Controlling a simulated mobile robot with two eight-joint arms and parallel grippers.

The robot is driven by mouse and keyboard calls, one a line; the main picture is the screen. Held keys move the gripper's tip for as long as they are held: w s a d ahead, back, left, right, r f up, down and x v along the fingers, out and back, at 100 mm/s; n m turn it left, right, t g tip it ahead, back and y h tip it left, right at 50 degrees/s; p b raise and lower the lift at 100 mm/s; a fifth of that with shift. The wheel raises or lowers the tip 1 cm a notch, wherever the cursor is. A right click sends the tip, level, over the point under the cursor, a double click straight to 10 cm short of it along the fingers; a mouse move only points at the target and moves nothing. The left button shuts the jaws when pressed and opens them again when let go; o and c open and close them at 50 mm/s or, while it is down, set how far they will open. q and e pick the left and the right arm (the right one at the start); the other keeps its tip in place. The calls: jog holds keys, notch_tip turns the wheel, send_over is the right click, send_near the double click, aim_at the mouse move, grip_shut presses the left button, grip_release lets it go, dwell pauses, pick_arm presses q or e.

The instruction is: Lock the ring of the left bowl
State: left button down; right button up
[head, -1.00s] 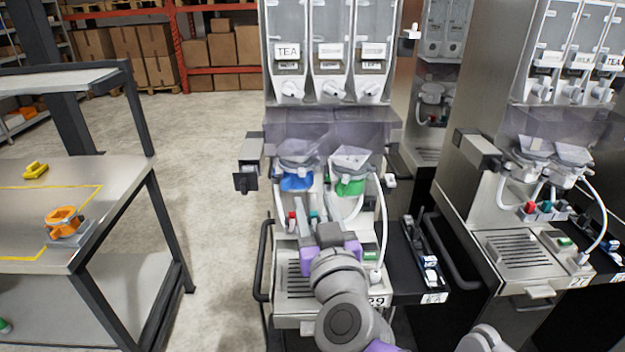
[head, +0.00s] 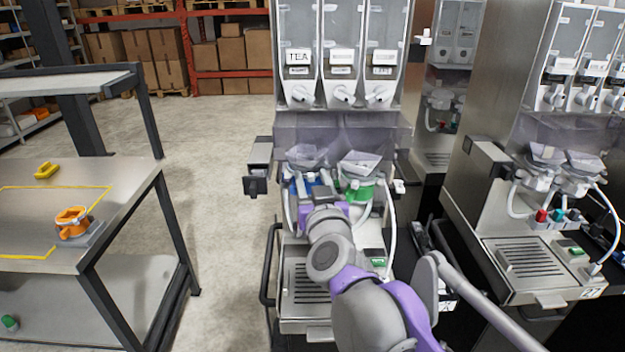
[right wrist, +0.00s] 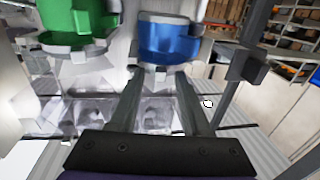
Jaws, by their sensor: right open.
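The left bowl (head: 304,157) is a clear, angular bowl on the front of the middle dispenser, with a blue ring (head: 298,187) under it. The blue ring also shows in the right wrist view (right wrist: 168,42), where a lug or tab on it lies close to the fingertips. My right gripper (head: 324,194) is in front of the blue ring, partly hidden by its own wrist in the head view. In the right wrist view its two fingers (right wrist: 158,74) are apart and point at the ring's lower edge, with nothing held. Contact cannot be told. My left gripper is not in view.
Beside it is a second bowl with a green ring (head: 357,190). A white hose (head: 390,235) hangs at right. A dark latch box (head: 257,180) sticks out at left. A table (head: 125,215) with an orange ring part (head: 72,222) stands at far left; another dispenser (head: 480,215) stands right.

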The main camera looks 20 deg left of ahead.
grip_shut()
jog(key=shift+s+a+m+h, duration=0.1)
jog(key=shift+a+m+h, duration=0.1)
jog(key=shift+m+h, duration=0.15)
jog(key=shift+s+a+m+t+h+p, duration=0.1)
jog(key=shift+a+m+t+h+p, duration=0.35)
jog(key=shift+h, duration=0.4)
jog(key=shift+s+a+m+t+h+p, duration=0.1)
jog(key=shift+a+m+t+h+p, duration=0.25)
jog(key=shift+m+h, duration=0.55)
jog(key=shift+s+a+m+h+p, duration=0.1)
jog(key=shift+a+m+h, duration=0.4)
jog(key=shift+h, duration=0.7)
jog(key=shift+w+a+m+h+p, duration=0.1)
jog(key=shift+a+m+h+p, duration=0.1)
jog(key=shift+m+h, duration=0.35)
jog(key=shift+a+m+h+p, duration=0.15)
jog(key=shift+m+h, duration=0.1)
jog(key=shift+h, duration=0.5)
grip_release()
